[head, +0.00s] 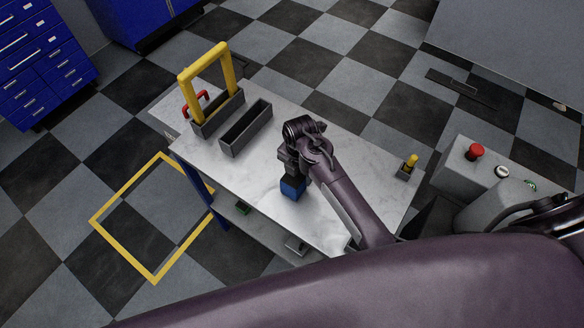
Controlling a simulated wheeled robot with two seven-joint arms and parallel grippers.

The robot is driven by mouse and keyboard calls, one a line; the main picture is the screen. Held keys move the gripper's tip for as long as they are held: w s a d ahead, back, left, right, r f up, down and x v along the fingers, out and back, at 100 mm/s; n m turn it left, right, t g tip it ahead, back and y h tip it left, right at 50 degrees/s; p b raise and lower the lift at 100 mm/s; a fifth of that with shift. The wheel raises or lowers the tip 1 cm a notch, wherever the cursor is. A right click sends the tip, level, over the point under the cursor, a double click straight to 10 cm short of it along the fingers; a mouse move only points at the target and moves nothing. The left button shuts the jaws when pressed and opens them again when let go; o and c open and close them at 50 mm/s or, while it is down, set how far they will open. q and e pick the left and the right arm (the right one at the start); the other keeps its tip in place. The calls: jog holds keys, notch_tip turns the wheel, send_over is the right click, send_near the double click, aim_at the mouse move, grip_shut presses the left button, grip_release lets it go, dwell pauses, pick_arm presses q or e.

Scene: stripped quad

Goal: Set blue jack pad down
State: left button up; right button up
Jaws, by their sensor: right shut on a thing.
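The blue jack pad (292,189) is a small blue block near the front middle of the grey-white table top (257,173). My right gripper (293,176) points down from my dark purple arm and is shut on the pad's upper part. The pad is at or just above the table surface; I cannot tell whether it touches. Its top is hidden by the gripper. My left gripper is not in view.
A dark open tray (233,140) and a holder with a yellow frame (228,68) stand at the table's back left. A small yellow-topped piece (411,161) stands near the right edge. A control box with a red button (474,152) is to the right.

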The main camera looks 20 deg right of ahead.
jog(key=shift+w+a+f, duration=0.25)
jog(key=shift+w, duration=0.1)
jog(key=o, duration=1)
jog(key=shift+s+d, duration=0.1)
jog(key=shift+s, duration=0.05)
jog(key=o, duration=0.4)
jog(key=shift+s+d+r, duration=0.1)
jog(key=shift+s+d, duration=0.1)
jog(key=shift+s, duration=0.05)
jog(key=shift+w+a+r, duration=0.15)
jog(key=shift+w, duration=0.05)
notch_tip(320, 180, up, 10)
jog(key=b, duration=0.3)
jog(key=shift+r+b, duration=0.1)
jog(key=shift+b, duration=0.2)
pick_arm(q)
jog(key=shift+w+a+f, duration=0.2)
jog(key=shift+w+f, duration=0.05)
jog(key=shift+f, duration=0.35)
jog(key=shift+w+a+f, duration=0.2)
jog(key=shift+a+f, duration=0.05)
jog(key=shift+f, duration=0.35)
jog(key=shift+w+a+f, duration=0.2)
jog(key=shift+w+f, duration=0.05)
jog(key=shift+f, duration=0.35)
pick_arm(e)
jog(key=shift+s+r, duration=0.1)
jog(key=shift+r, duration=0.7)
